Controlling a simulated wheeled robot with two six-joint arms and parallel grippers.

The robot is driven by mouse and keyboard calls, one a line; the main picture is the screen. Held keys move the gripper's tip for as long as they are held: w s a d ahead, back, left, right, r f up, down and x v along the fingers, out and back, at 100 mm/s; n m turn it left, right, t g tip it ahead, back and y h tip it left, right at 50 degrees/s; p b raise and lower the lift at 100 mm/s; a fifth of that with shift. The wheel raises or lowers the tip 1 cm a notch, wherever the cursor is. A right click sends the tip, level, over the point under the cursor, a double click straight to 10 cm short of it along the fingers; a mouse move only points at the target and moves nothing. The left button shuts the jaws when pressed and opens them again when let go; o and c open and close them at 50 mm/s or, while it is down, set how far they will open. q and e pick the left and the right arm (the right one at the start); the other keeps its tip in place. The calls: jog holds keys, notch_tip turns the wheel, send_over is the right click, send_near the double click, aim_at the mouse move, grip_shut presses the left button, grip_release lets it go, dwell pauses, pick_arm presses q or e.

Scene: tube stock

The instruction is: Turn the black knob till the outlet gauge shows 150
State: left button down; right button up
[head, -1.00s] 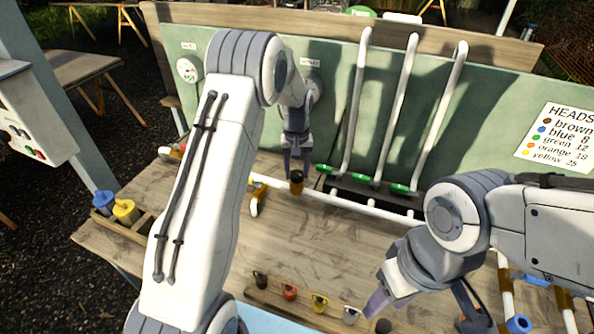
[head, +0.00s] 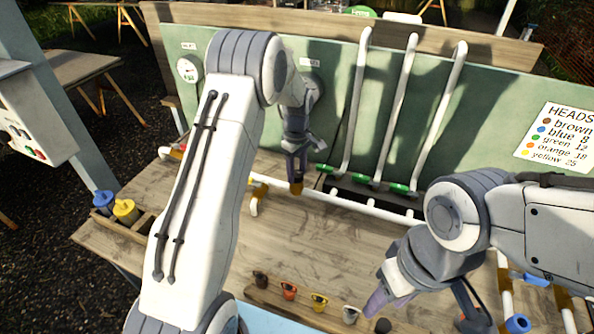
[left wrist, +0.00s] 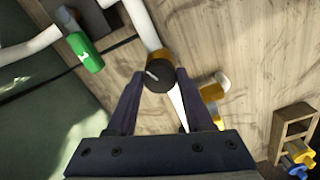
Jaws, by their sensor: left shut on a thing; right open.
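The black knob (left wrist: 160,77) has a pale mark on its top and sits on a brass fitting in the white pipe. In the left wrist view my left gripper (left wrist: 161,73) has one finger on each side of the knob, shut on it. In the head view my left gripper (head: 296,174) points down over the brass fitting (head: 296,188) and mostly hides the knob. The outlet gauge (head: 317,83) on the green panel is largely behind my left wrist, and its reading cannot be seen. My right gripper (head: 377,302) is open near the front of the bench.
The inlet gauge (head: 187,70) is on the panel's left. Three white risers with green fittings (head: 399,188) stand right of the knob. Several coloured heads (head: 319,301) sit in a wooden strip in front. Blue and yellow containers (head: 125,210) stand at left. Mid-bench is clear.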

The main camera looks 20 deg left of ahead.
aim_at(297, 173)
pick_arm(q)
jog(key=shift+w+r+n, duration=0.1)
jog(key=shift+r+n, duration=0.05)
jog(key=shift+n, duration=0.15)
dwell(0.4)
jog(key=shift+c, duration=1.5)
grip_release()
notch_tip(297, 173, up, 10)
jog(key=b, duration=0.2)
jog(key=shift+r, duration=0.2)
